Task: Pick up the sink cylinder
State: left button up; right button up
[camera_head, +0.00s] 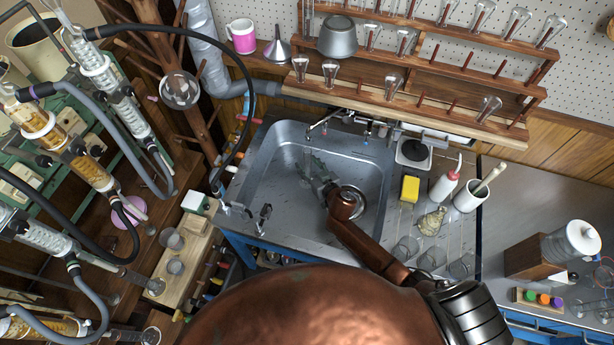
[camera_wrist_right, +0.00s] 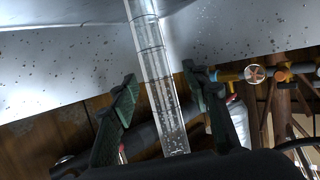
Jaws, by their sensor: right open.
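The sink cylinder (camera_wrist_right: 155,78) is a clear glass tube with graduation marks. In the right wrist view it runs lengthwise between the two green finger pads of my right gripper (camera_wrist_right: 160,82), its lower end near the palm. The gripper is open, with a gap showing on both sides of the cylinder. In the head view my right gripper (camera_head: 316,174) is inside the metal sink (camera_head: 262,170); I cannot make out the cylinder there. My left gripper is not in view.
A faucet (camera_head: 322,124) reaches over the sink's back edge. A yellow sponge (camera_head: 409,188), a wash bottle (camera_head: 444,186) and glassware stand right of the sink. A glass rig with hoses (camera_head: 90,170) fills the left. A rack (camera_head: 420,105) of flasks is behind.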

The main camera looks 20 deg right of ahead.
jog(key=shift+w+f, duration=0.1)
jog(key=shift+w, duration=0.15)
jog(key=c, duration=1.2)
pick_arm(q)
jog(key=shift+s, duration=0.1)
pick_arm(e)
grip_shut()
